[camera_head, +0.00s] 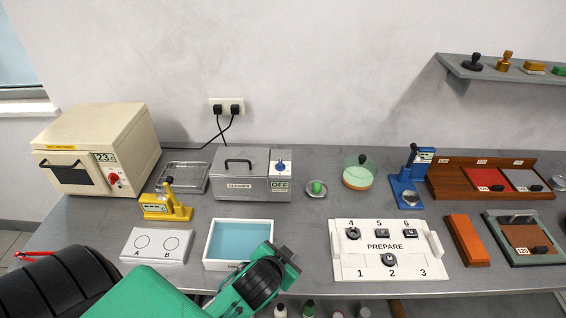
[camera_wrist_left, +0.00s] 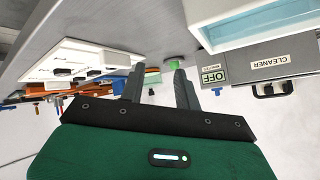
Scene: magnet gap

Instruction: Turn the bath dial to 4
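The grey metal cleaner box (camera_head: 240,182) stands at the back middle of the bench. A blue dial (camera_head: 280,166) sits on its right part, above a display (camera_head: 280,184) reading OFF. In the left wrist view the picture is upside down; the CLEANER label (camera_wrist_left: 275,63), the OFF display (camera_wrist_left: 213,75) and the blue dial (camera_wrist_left: 217,91) show at the right. My left gripper (camera_wrist_left: 157,80) is open and empty, its two dark fingers apart, the dial off to their right. In the head view my left arm reaches in front of the white tray; its fingertips cannot be made out. My right gripper is not in view.
A white tray of blue liquid (camera_head: 237,240) lies in front of the cleaner. A white PREPARE panel (camera_head: 385,270) is to the right. A small green item on a dish (camera_head: 316,188) stands beside the cleaner. A yellow device (camera_head: 165,205) and cream oven (camera_head: 95,150) are at left.

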